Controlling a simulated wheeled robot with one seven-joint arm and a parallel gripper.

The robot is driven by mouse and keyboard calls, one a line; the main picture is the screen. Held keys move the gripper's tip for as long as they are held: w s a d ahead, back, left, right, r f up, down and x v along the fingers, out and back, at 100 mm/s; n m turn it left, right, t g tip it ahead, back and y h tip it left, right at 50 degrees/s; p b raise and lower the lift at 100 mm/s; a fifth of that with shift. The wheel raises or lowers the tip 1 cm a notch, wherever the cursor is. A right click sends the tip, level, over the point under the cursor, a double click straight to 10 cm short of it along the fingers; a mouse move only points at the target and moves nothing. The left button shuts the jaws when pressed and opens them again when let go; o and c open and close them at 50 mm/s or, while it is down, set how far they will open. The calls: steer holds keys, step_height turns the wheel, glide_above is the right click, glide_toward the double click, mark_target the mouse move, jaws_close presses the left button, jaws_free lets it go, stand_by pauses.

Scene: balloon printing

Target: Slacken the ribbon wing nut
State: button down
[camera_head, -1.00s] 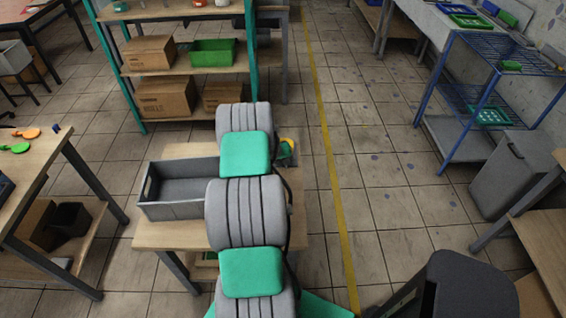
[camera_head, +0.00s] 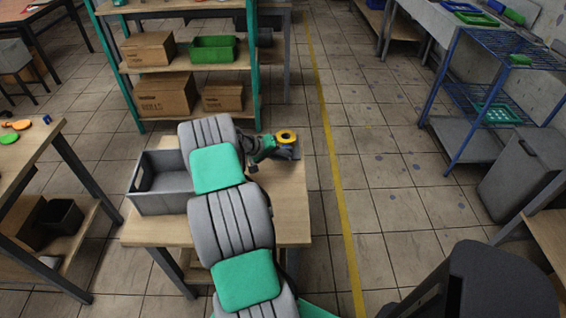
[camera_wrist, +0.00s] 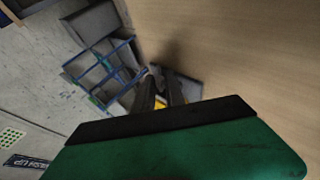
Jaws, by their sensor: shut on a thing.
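The small printing device (camera_head: 292,152) stands at the far right corner of the wooden table, with a yellow ring (camera_head: 286,136) on top. My gripper (camera_head: 262,148) is at its left side, partly hidden by my arm. In the wrist view my gripper's dark fingers (camera_wrist: 162,92) are close together at the device, with a bit of yellow (camera_wrist: 160,102) showing between them. The gripper is shut on a small part there, which I take to be the ribbon wing nut. The nut itself is too small and covered to make out.
A grey open bin (camera_head: 165,190) stands on the table (camera_head: 290,215), left of my arm. A shelf with boxes (camera_head: 163,95) and a green crate (camera_head: 213,48) is behind. A blue rack (camera_head: 470,100) is at the right. The floor aisle between is clear.

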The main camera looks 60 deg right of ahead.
steer(key=shift+w+f+g+h+b, duration=0.2)
steer(key=shift+g+h+b, duration=0.25)
steer(key=shift+b, duration=0.4)
steer(key=shift+r+g, duration=0.2)
steer(key=shift+g, duration=0.05)
steer(key=c, duration=1.4)
jaws_free()
steer(key=shift+s+f, duration=0.1)
steer(key=shift+o, duration=0.2)
